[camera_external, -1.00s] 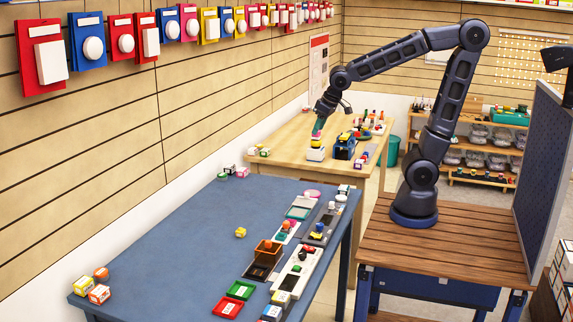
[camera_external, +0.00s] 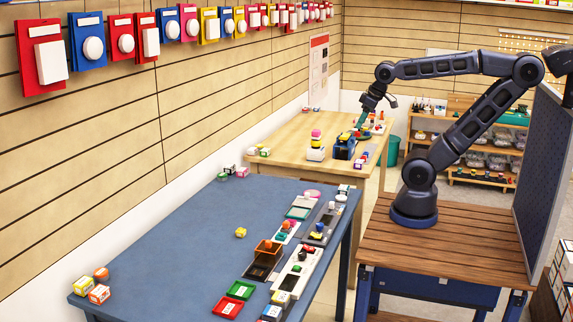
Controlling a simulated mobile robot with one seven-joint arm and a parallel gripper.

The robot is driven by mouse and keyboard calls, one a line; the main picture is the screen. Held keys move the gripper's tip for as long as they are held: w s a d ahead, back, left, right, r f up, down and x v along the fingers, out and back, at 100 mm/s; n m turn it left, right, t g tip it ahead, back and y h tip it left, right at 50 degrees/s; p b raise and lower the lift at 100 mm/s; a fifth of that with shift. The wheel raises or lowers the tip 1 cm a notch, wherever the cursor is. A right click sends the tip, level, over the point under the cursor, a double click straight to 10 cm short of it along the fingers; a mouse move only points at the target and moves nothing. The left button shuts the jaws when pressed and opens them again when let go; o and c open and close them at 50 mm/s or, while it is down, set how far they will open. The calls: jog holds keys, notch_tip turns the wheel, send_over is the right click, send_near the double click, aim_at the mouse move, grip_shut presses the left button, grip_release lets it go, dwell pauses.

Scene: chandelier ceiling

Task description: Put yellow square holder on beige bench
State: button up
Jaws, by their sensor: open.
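The beige bench (camera_external: 290,135) is the light wooden table at the back. My gripper (camera_external: 361,124) is over the bench's right part, above and right of that holder. It is open, with teal showing at its tip. A small yellow piece (camera_external: 240,232) lies on the blue table. I cannot tell which piece is the yellow square holder.
The blue table (camera_external: 190,250) in front holds an orange-brown box (camera_external: 268,248), green and red trays (camera_external: 240,290) and several small pieces along its right side. Its left middle is clear. More pieces crowd the bench's right edge. Stocked shelves (camera_external: 465,150) stand behind.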

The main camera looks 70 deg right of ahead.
send_over(240, 227)
jog(key=s, duration=0.4)
notch_tip(240, 227, down, 29)
jog(key=shift+d+x, duration=0.2)
jog(key=shift+x, duration=4.95)
jog(key=c, duration=1.2)
jog(key=shift+o, duration=0.2)
jog(key=shift+r, duration=0.15)
